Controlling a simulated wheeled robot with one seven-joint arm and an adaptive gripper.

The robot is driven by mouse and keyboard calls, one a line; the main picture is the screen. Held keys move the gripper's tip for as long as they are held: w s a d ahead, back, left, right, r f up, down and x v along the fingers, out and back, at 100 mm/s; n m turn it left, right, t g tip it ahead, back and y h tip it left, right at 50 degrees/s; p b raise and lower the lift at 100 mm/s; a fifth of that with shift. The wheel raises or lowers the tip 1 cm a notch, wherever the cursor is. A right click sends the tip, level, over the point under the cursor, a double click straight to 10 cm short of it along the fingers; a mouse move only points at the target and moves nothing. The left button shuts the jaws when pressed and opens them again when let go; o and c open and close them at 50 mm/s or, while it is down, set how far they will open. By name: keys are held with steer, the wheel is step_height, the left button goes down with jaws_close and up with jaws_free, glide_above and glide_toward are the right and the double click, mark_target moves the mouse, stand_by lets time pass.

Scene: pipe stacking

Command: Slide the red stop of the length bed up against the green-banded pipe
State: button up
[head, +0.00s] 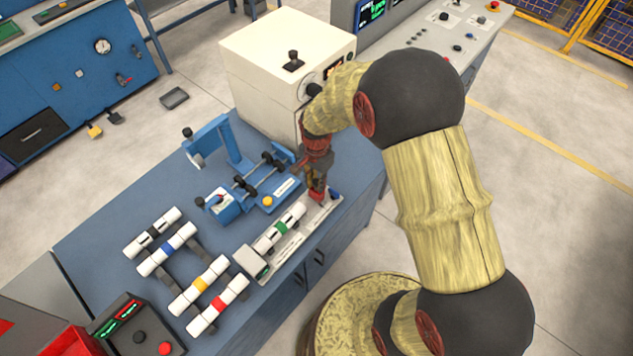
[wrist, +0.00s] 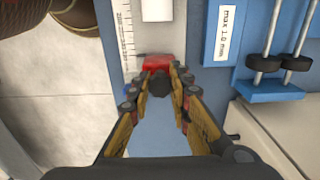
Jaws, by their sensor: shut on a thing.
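The length bed (head: 267,262) is a pale, narrow bed along the front edge of the blue bench. The green-banded pipe (head: 280,228) lies in it, white with a dark green band; its white end shows at the top of the wrist view (wrist: 157,10). The red stop (wrist: 157,61) sits on the bed, apart from the pipe, with a stretch of bare bed between them. In the head view the stop (head: 317,197) is partly hidden by my gripper. My gripper (wrist: 162,73) is shut on the red stop, reaching it from above.
Black-, blue-, yellow- and red-banded pipes (head: 167,248) lie on a rack to the left. A blue fixture (head: 231,205) with rods stands beside the bed. A cream box machine (head: 270,60) stands behind. A scale (wrist: 126,30) runs along the bed.

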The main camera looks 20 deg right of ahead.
mark_target(300, 206)
steer(key=s+a, duration=0.1)
steer(key=a, duration=0.1)
steer(key=s+a, duration=0.1)
steer(key=a, duration=0.1)
steer(key=s+a+p, duration=0.1)
steer(key=shift+s+a+r, duration=0.1)
steer(key=shift+a, duration=0.3)
jaws_close()
steer(key=shift+s+a, duration=0.4)
steer(key=shift+a, duration=0.25)
steer(key=o, duration=0.9)
jaws_free()
steer(key=shift+d, duration=0.1)
step_height(300, 206, up, 12)
steer(key=shift+f, duration=0.1)
